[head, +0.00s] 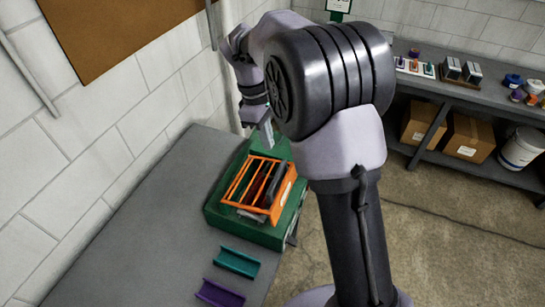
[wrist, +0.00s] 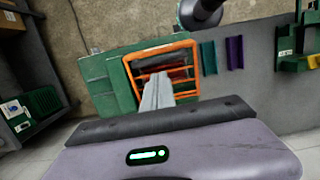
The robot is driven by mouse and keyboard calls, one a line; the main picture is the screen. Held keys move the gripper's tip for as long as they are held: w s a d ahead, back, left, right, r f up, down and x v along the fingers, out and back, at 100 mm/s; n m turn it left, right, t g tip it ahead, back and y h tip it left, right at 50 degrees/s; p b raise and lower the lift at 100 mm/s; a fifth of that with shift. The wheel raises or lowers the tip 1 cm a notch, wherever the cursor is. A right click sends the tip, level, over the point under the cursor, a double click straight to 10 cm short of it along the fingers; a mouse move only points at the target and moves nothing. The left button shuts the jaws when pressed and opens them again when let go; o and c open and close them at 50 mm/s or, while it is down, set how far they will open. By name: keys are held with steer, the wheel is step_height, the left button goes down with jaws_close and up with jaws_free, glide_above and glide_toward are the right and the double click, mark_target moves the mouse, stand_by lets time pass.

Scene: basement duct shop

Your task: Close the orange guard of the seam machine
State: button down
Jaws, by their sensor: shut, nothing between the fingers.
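The green seam machine (head: 228,212) stands on the grey bench against the wall. Its orange barred guard (head: 237,181) lies low over the dark rollers on top, and I cannot tell whether it is fully down. In the wrist view the guard (wrist: 190,45) frames the rollers, with the green machine body (wrist: 118,82) beside it. My gripper (head: 268,138) is shut and empty, above the machine's far end in the head view. In the wrist view my gripper (wrist: 158,78) points at the guard and overlaps its lower edge. Contact cannot be made out.
A teal channel (head: 237,262) and a purple channel (head: 220,293) lie on the bench in front of the machine. The bench (head: 150,225) is clear to the left. A shelf unit (head: 420,90) with boxes and a white bucket (head: 520,148) stands at the right.

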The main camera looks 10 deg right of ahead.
mark_target(277, 176)
steer(key=f, duration=0.3)
steer(key=d+f, duration=0.1)
steer(key=f, duration=0.3)
steer(key=s+f+b, duration=0.1)
steer(key=f, duration=0.2)
steer(key=shift+s+d+f, duration=0.1)
steer(key=shift+d+f, duration=0.1)
steer(key=shift+d, duration=0.1)
steer(key=shift+f, duration=0.65)
steer(key=shift+d, duration=0.1)
steer(key=f+b, duration=0.1)
steer(key=d+f+b, duration=0.1)
steer(key=s+f+y+b, duration=0.1)
steer(key=shift+d+t, duration=0.25)
steer(key=shift+t, duration=0.15)
steer(key=shift+s+f, duration=0.15)
steer(key=shift+s, duration=0.1)
